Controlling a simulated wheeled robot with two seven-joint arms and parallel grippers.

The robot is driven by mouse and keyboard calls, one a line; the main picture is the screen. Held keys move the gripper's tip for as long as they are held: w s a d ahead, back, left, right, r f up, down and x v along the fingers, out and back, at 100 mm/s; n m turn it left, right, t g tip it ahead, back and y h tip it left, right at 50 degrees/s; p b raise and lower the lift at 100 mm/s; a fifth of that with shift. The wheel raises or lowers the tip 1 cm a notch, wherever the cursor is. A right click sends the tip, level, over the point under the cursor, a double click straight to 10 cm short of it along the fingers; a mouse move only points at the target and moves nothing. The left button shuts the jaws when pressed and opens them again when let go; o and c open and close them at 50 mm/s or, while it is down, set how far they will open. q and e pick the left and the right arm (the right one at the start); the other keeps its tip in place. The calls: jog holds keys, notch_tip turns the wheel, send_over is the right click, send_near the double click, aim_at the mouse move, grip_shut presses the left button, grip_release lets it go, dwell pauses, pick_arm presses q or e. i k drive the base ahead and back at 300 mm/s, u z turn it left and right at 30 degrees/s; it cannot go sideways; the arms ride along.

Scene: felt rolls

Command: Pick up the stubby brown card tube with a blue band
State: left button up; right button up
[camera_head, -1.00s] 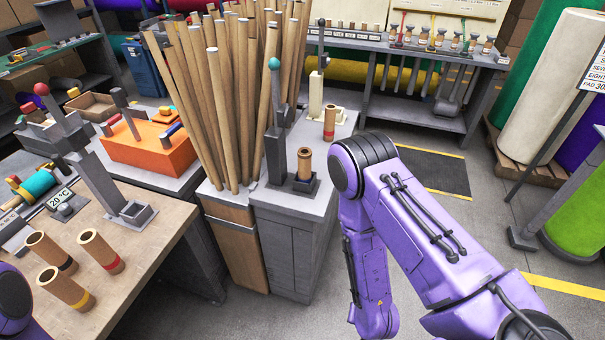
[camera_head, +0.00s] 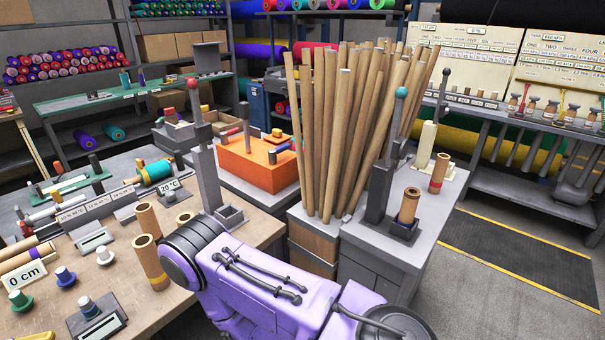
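I cannot make out a blue band on any short brown card tube here. On the wooden table at left, one short tube (camera_head: 147,221) stands behind another with a yellow band (camera_head: 151,263). A third tube (camera_head: 185,217) is mostly hidden behind my purple arm. On the grey cabinet, a tube with a red band (camera_head: 439,173) stands at the back. Another tube (camera_head: 409,205) stands in a dark square holder, its lower part hidden. Neither gripper is in view; only upper links of a purple arm of mine show.
Tall card tubes (camera_head: 345,130) stand bundled beside the grey cabinet (camera_head: 440,215). Gauges and small knobs crowd the table's left part. Floor is open at right, around a dark mat (camera_head: 520,255).

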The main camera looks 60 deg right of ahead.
aim_at(411, 195)
jog(key=u, duration=1.3)
jog(key=k, duration=2.8)
jog(key=z, duration=1)
